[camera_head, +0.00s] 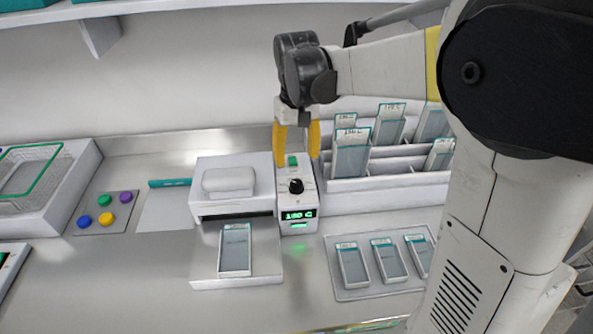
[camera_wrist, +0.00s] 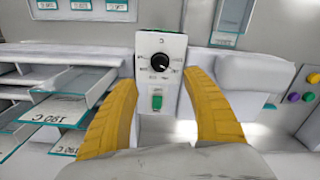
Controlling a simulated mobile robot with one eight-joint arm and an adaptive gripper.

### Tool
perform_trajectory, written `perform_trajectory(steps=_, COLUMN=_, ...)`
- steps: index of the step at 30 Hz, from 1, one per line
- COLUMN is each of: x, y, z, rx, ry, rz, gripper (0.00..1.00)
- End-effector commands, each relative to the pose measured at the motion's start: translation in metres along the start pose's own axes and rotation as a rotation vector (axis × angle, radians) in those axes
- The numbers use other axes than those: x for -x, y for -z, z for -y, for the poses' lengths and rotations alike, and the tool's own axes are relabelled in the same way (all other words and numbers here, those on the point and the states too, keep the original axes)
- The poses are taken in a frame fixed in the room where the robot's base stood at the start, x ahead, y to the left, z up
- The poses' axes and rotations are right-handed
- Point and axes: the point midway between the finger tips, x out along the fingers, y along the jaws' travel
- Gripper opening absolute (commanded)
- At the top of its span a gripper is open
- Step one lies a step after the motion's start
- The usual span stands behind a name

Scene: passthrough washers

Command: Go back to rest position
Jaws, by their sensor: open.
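My gripper (camera_head: 297,150) hangs open and empty, pointing down above a white control box. In the wrist view its yellow fingers (camera_wrist: 164,90) stand apart on either side of the control box (camera_wrist: 176,42), with nothing between them being gripped. The control box (camera_head: 299,220) has a black knob (camera_head: 296,186), a green switch (camera_head: 293,161) and a lit green display (camera_head: 298,215) that seems to read 180 C. In the wrist view the knob (camera_wrist: 159,61) and green switch (camera_wrist: 156,101) show clearly. Whether the fingers touch the box cannot be told.
Left of the box is a white machine (camera_head: 232,207) with a plate (camera_head: 235,250) on its tray. A slotted rack (camera_head: 375,182) with labelled plates stands right of my gripper. A flat tray (camera_head: 383,290) holds 3 plates. Coloured buttons (camera_head: 106,218) sit at the left. Space above the bench is open.

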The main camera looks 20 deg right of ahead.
Motion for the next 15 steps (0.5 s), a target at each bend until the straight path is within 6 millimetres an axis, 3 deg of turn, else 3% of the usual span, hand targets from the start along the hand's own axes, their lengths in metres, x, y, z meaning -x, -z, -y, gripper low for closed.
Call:
perform_trajectory(steps=6, x=0.017, y=0.000, z=0.000, rx=0.000, ry=0.000, rz=0.000, gripper=0.58)
perform_trajectory(steps=15, x=0.018, y=0.000, z=0.000, rx=0.000, ry=0.000, rz=0.000, gripper=0.58)
